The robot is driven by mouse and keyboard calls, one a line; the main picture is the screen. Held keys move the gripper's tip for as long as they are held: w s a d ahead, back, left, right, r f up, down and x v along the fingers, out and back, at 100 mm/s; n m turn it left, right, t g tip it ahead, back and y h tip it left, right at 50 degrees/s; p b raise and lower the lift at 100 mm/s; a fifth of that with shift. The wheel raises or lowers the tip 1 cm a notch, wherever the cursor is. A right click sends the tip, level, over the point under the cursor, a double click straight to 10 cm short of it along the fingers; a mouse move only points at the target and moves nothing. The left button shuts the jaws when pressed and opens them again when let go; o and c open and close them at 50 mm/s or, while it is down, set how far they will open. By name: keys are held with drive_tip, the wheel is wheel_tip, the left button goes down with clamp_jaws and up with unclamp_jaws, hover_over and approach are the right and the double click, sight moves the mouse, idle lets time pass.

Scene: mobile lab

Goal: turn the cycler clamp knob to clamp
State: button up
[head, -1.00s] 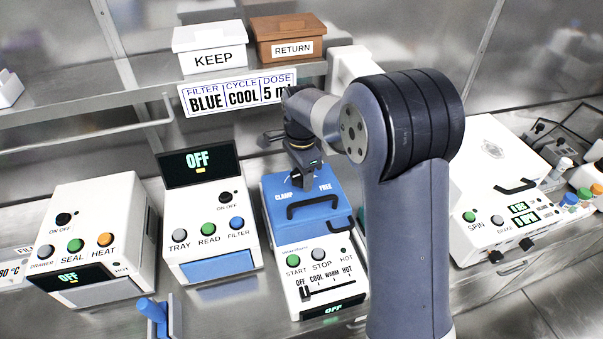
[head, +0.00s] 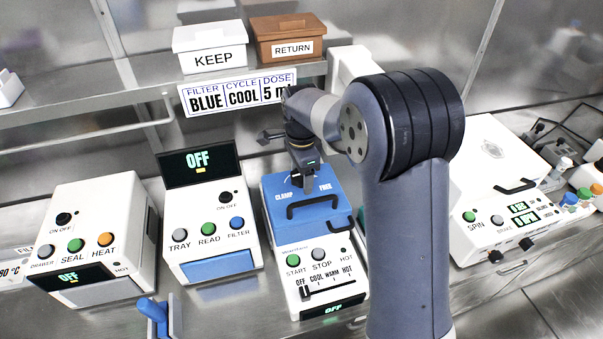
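The cycler (head: 322,277) is a white machine with a blue lid (head: 333,214) marked CLAMP on the left and FREE on the right. Its front has START and STOP buttons, a slider marked OFF, COOL, WARM, HOT, and a small display. My gripper (head: 303,186) points down at the top of the lid, between the two words. The clamp knob is hidden or too small to make out beneath the gripper. I cannot tell whether the fingers are closed on it. A dark handle (head: 318,202) crosses the lid just in front of the gripper.
A white reader (head: 213,250) with an OFF screen stands left of the cycler, and a heat sealer (head: 98,240) is further left. A spinner (head: 497,180) is to the right. A shelf (head: 130,92) with KEEP and RETURN boxes (head: 290,38) runs behind the arm.

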drive_tip(key=shift+o, duration=0.3)
drive_tip(key=shift+r, duration=0.4)
wheel_tip(320, 180, up, 10)
drive_tip(key=b, duration=0.1)
wheel_tip(320, 180, down, 11)
drive_tip(key=shift+p, duration=0.5)
idle(0.6)
